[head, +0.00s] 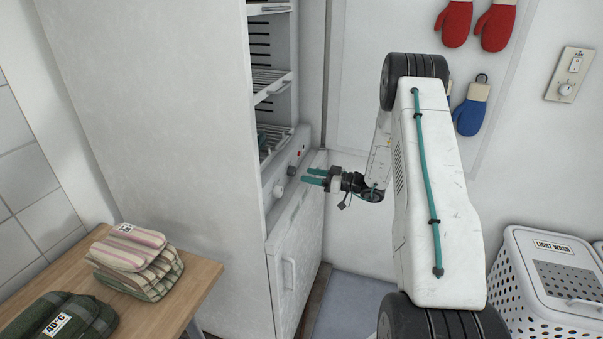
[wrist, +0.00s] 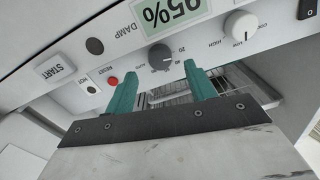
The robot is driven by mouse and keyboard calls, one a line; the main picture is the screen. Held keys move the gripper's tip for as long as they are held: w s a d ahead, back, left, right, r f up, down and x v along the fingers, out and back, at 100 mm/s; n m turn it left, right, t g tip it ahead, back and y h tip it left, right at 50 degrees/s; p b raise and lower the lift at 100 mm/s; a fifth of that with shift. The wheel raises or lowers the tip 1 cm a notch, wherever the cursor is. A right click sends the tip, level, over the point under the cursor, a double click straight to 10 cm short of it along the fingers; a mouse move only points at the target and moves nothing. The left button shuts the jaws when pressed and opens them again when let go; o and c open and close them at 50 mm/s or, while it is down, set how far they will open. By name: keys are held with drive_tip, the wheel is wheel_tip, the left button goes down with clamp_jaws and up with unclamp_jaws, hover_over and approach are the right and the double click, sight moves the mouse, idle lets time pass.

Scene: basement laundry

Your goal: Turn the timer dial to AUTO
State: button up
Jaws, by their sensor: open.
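The timer dial (wrist: 160,55) is a dark grey round knob on the white cabinet's control panel, with numbers such as 20 and 40 around it. In the head view the dial (head: 291,171) is small, on the panel's front. My gripper (wrist: 158,78) is open and empty, its two teal fingers spread either side of the dial in the picture, with a gap before it. In the head view my gripper (head: 308,177) is just right of the panel, pointing at it.
A white knob (wrist: 240,26) marked LOW and HIGH sits right of the timer dial. A red button (wrist: 113,80), a black button (wrist: 94,46) and a START button (wrist: 57,68) lie left. Open shelves (head: 270,85) are above the panel. Folded towels (head: 135,255) lie on a wooden table.

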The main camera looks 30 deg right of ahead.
sight(295, 172)
drive_tip(key=x, duration=0.5)
